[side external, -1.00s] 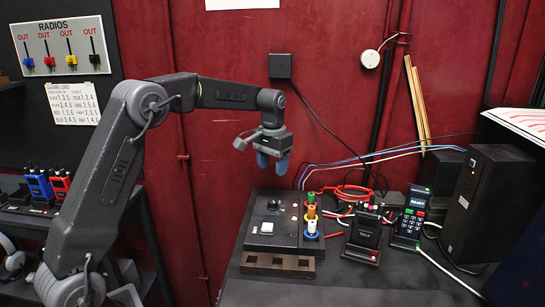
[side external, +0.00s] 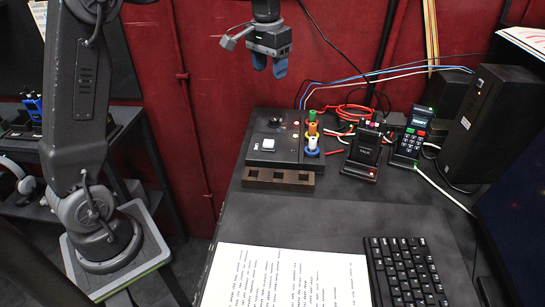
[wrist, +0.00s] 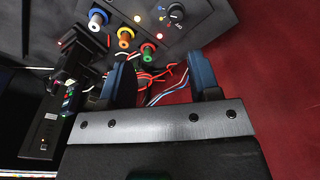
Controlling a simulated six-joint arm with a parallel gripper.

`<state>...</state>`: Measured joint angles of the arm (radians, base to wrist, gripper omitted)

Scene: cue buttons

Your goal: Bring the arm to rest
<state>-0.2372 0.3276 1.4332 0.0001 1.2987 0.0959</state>
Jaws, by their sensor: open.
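My gripper (side external: 271,66) hangs in the air, fingers pointing down, above and behind the black control box (side external: 270,151). Its two blue fingers are apart with nothing between them; they also show apart in the wrist view (wrist: 162,78). My gripper touches none of these. In the side view the top of my arm is cut off by the picture edge.
A brown slotted block (side external: 278,179) lies in front of the box. A cradled radio (side external: 363,155), a keypad handset (side external: 411,140) and a black tower (side external: 485,125) stand right. Printed paper (side external: 290,277) and a keyboard (side external: 408,275) lie in front. The desk between is clear.

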